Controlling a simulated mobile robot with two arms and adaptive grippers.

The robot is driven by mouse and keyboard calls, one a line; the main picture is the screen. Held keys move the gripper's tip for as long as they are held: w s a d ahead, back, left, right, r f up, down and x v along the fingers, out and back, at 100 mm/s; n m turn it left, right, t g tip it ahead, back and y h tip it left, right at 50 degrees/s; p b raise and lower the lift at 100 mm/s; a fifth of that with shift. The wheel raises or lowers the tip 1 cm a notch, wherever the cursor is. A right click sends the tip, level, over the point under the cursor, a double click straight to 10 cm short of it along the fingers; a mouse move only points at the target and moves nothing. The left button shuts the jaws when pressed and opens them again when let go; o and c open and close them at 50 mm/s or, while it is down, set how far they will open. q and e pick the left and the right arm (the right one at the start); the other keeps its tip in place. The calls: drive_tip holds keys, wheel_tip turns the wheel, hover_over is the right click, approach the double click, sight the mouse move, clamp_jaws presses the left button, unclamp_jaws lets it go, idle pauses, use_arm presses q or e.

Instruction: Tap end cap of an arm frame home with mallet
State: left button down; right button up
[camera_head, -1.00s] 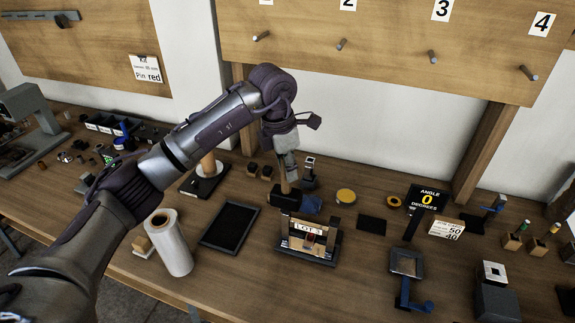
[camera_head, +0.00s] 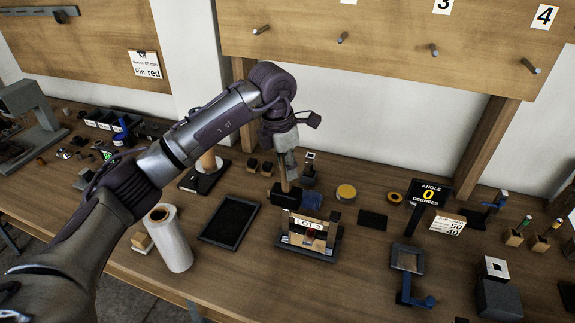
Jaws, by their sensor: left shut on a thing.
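My left gripper (camera_head: 287,162) is shut on the wooden handle of a mallet (camera_head: 286,194). The mallet hangs down, its dark head just behind the left part of a small fixture (camera_head: 309,252). The fixture has a dark base, two grey uprights and a label reading like "LOT 3". A pale piece lies across it with a small red spot near the middle. I cannot make out the arm frame or its end cap for sure. I cannot tell whether the mallet head touches anything. My right gripper is not in view.
A black tray (camera_head: 229,221) and a white roll (camera_head: 169,238) stand left of the fixture. To the right are a dark pad (camera_head: 372,220), an angle display (camera_head: 429,192) and a blue-handled device (camera_head: 406,262). Pegs stick out from the board above.

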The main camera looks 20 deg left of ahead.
use_arm(q)
drive_tip(key=shift+f, duration=0.3)
drive_tip(key=shift+r, duration=0.1)
